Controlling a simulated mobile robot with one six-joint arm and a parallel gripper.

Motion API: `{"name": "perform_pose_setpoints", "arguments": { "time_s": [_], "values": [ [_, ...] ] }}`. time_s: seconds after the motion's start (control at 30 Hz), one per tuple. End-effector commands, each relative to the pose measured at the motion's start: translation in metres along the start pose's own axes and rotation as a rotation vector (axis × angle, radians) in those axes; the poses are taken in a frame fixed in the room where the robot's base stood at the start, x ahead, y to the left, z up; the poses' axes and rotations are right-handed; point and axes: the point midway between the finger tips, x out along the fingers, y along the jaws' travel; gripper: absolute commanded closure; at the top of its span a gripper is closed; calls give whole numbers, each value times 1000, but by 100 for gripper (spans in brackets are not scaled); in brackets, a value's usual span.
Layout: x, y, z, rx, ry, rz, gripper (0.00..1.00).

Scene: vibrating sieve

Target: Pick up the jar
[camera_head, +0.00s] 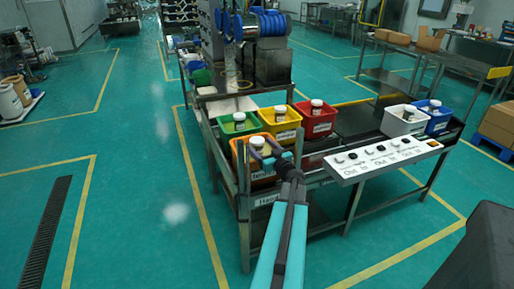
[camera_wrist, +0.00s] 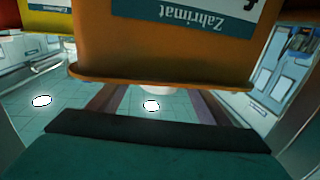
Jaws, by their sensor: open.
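A small jar with a white lid (camera_head: 257,142) stands in the orange bin (camera_head: 241,160) at the near left of the bench. My gripper (camera_head: 264,152) is open at this bin, with its fingers reaching toward the jar from the right. The fingers partly cover the jar's lower part, and I cannot tell whether they touch it. In the wrist view the orange bin (camera_wrist: 165,50) appears upside down with a "Zahrimat" label. My two fingers show below its rim, apart, and a pale rounded shape between them may be the jar.
Green (camera_head: 226,127), yellow (camera_head: 282,129) and red (camera_head: 318,124) bins stand behind, each with a similar jar. White (camera_head: 397,125) and blue (camera_head: 440,122) bins stand right. A white button panel (camera_head: 382,160) lies along the bench front.

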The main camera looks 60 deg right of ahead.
Motion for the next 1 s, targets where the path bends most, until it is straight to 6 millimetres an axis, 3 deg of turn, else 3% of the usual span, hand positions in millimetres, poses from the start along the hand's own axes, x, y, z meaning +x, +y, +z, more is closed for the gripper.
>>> {"name": "perform_pose_setpoints", "arguments": {
  "time_s": [0.33, 0.97, 1.0],
  "values": [
    [30, 1, -1, 0, 0, -1, 29],
    [32, 0, 0, -1, 1, -2, 29],
    [32, 0, 0, -1, 1, -2, 34]
  ]
}}
